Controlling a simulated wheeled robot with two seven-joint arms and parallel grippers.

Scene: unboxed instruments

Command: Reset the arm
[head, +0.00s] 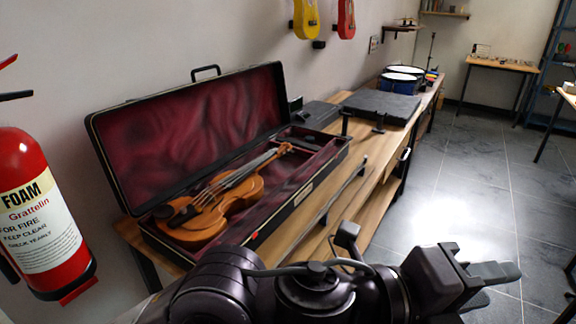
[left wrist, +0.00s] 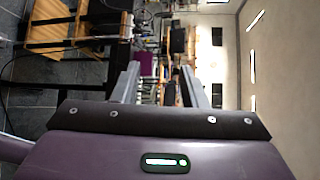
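My left arm reaches across the bottom of the head view, and its dark gripper (head: 492,285) is at the lower right, over the floor in front of the bench. In the left wrist view the two grey fingers of the left gripper (left wrist: 160,78) stand apart with nothing between them. The gripper is clear of the bench and touches nothing that I can see. My right gripper shows in neither view.
A violin (head: 215,208) lies in an open case (head: 187,129) on a long wooden bench (head: 378,178). A bow (head: 335,200) lies along its front. A fire extinguisher (head: 38,210) is at the left. The tiled floor (head: 450,200) to the right is clear.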

